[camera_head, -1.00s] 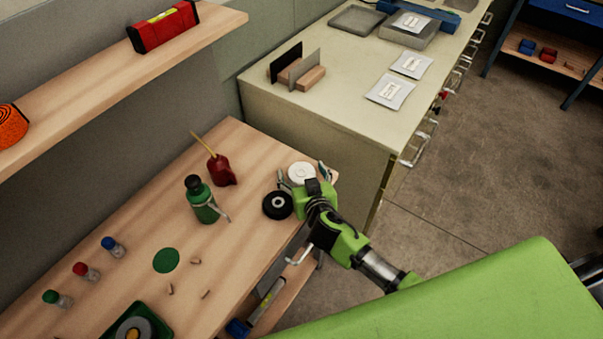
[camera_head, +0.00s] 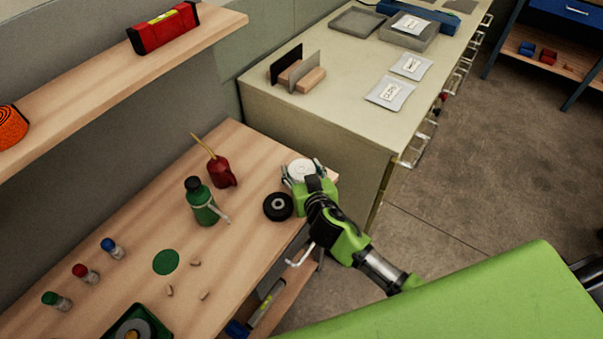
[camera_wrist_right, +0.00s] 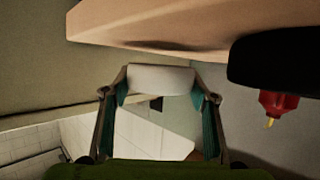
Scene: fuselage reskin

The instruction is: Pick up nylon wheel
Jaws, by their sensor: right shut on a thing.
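The white nylon wheel (camera_head: 300,169) is at the far right end of the wooden table. My right gripper (camera_head: 301,174) is shut on it, with one finger on each side. In the right wrist view the wheel (camera_wrist_right: 160,79) sits between the two fingertips, and the picture is upside down, with the tabletop above. A narrow gap and a shadow show between wheel and tabletop, so it seems just clear of the table. A black wheel (camera_head: 278,207) lies next to it on the left. My left gripper is not in view.
A red oil can (camera_head: 221,172) and a green bottle (camera_head: 200,203) stand left of the wheels. Small capped bottles (camera_head: 86,272) are at the table's left. A cream cabinet (camera_head: 330,110) stands close behind the wheel. A shelf (camera_head: 110,80) overhangs the upper left.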

